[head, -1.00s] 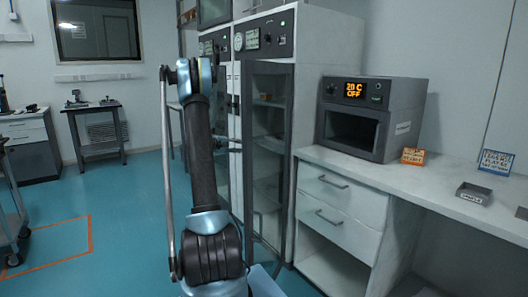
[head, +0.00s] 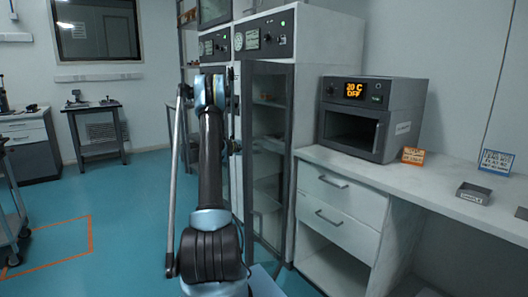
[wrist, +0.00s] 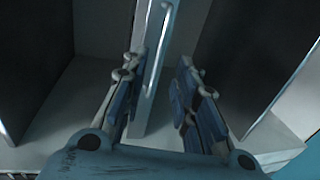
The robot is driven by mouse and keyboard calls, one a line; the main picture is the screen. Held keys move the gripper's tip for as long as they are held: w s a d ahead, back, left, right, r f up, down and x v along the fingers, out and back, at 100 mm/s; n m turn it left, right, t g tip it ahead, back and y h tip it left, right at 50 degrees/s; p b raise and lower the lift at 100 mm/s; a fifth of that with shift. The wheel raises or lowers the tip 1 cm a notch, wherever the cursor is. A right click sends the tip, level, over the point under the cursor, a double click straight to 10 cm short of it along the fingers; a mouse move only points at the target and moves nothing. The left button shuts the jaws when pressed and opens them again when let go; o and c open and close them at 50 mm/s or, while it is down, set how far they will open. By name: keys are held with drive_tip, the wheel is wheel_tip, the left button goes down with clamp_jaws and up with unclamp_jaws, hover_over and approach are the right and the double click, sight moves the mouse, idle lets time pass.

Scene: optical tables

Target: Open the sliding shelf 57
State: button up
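My gripper (wrist: 160,108) is open in the wrist view, with one blue-padded finger on each side. A pale upright bar handle (wrist: 157,58) stands between the fingers, close to the left one. I cannot tell whether they touch. In the head view my arm hides most of the gripper, which is at the tall cabinet front (head: 237,180). No number 57 is readable, so I cannot tell which part is the sliding shelf.
A dark-framed glass door (head: 268,150) stands right of my arm. Further right are a white counter (head: 400,178) with drawers (head: 340,195) and a small oven (head: 372,115).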

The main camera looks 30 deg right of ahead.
drive_tip(key=x, duration=0.6)
drive_tip(key=shift+d, duration=0.1)
drive_tip(key=shift+c, duration=0.4)
clamp_jaws()
